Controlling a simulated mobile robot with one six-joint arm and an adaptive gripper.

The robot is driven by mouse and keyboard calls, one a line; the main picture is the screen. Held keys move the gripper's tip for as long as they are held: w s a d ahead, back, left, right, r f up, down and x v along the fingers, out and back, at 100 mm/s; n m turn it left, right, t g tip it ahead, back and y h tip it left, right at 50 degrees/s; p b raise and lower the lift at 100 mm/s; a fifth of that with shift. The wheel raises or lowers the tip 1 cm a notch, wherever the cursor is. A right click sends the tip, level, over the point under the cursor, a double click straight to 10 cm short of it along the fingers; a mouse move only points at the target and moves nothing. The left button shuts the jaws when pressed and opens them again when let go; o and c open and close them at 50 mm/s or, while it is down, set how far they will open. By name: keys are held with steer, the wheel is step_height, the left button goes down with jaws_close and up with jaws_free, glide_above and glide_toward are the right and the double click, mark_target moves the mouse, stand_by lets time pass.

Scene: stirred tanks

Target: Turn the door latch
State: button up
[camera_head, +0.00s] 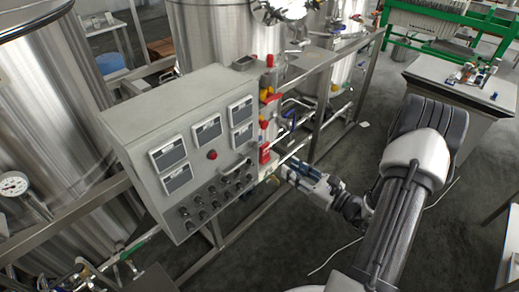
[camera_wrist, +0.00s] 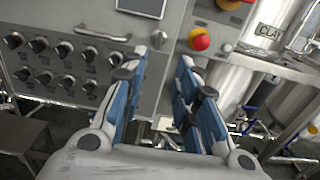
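The grey control cabinet (camera_head: 165,122) stands left of my arm and shows its front door with displays and knobs. In the wrist view, the cabinet door (camera_wrist: 105,58) fills the upper left. A small rounded grey latch (camera_wrist: 158,38) sits near the door's right edge, just beyond my left fingertip. I cannot make out the latch clearly in the head view. My gripper (camera_wrist: 166,56) is open and empty, its blue-padded fingers apart and pointing at the door. In the head view, my gripper (camera_head: 286,172) is at the cabinet's lower right. I cannot tell whether a finger touches the door.
A bar handle (camera_wrist: 103,33) and several black knobs (camera_wrist: 62,49) are left of the latch. A red button on yellow (camera_wrist: 199,39) is to its right. Metal rails (camera_head: 345,48) and steel tanks (camera_head: 208,38) stand behind. A table (camera_head: 470,90) stands right; the floor between is open.

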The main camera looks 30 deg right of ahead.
mark_target(258, 147)
steer(key=b+x, duration=0.2)
steer(key=x, duration=1.2)
steer(key=shift+w+a, duration=0.1)
steer(key=shift+w, duration=0.05)
steer(key=shift+c, duration=0.5)
jaws_close()
